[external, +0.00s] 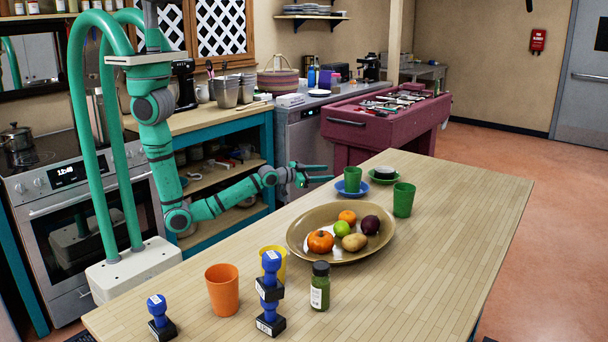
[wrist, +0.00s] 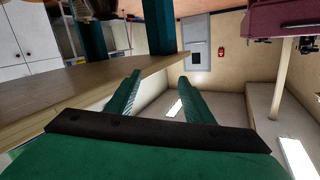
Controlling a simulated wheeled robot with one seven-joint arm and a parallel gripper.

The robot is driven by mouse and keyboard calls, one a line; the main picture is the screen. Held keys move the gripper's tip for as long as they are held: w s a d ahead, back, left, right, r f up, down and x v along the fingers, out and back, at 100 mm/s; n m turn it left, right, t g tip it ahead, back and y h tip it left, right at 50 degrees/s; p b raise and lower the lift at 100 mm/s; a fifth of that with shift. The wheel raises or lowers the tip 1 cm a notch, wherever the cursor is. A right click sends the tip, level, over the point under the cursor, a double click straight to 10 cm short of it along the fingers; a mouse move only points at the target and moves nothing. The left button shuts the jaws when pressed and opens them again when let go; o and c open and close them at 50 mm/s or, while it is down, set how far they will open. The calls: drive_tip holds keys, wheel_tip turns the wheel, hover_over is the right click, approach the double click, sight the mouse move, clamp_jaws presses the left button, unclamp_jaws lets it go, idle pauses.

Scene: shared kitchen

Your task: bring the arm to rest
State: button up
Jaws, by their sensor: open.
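My gripper (external: 318,174) is held out to the right over the far left edge of the wooden table (external: 455,215) in the external view. Its two fingers are apart with nothing between them. The wrist view shows the same open fingers of my gripper (wrist: 158,98), with the room turned in the picture. My green arm bends down from its upper link and reaches forward to the gripper. The gripper is above and to the left of a green cup on a blue saucer (external: 350,190), apart from it.
A brown platter (external: 300,246) holds fruit and vegetables. Another green cup (external: 404,199) stands near it. An orange cup (external: 222,290), a yellow cup, a green jar (external: 320,286) and blue-handled stamps (external: 269,294) stand at the near end. The table's right side is clear.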

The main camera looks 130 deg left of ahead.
drive_tip(key=d+f+m+t+h, duration=0.2)
drive_tip(key=d+f+m+h, duration=0.1)
drive_tip(key=d, duration=0.8)
drive_tip(key=d+f+m+t+h, duration=0.2)
drive_tip(key=d+t, duration=0.1)
drive_tip(key=d, duration=0.9)
drive_tip(key=d+f+m+t+h, duration=0.2)
drive_tip(key=d+f+m+h, duration=0.1)
drive_tip(key=d, duration=0.8)
drive_tip(key=s+d+r+h, duration=0.2)
drive_tip(key=s+d, duration=0.2)
drive_tip(key=d, duration=0.3)
drive_tip(key=s+d+r+h, duration=0.2)
drive_tip(key=s+d, duration=0.3)
drive_tip(key=d, duration=0.3)
drive_tip(key=s+d+r+m+h, duration=0.1)
drive_tip(key=s+d+r+h, duration=0.1)
drive_tip(key=s+d, duration=0.3)
drive_tip(key=d, duration=0.3)
drive_tip(key=shift+s+d+r+t+h, duration=0.15)
drive_tip(key=shift+d+r+t+h, duration=0.15)
drive_tip(key=shift+h, duration=0.1)
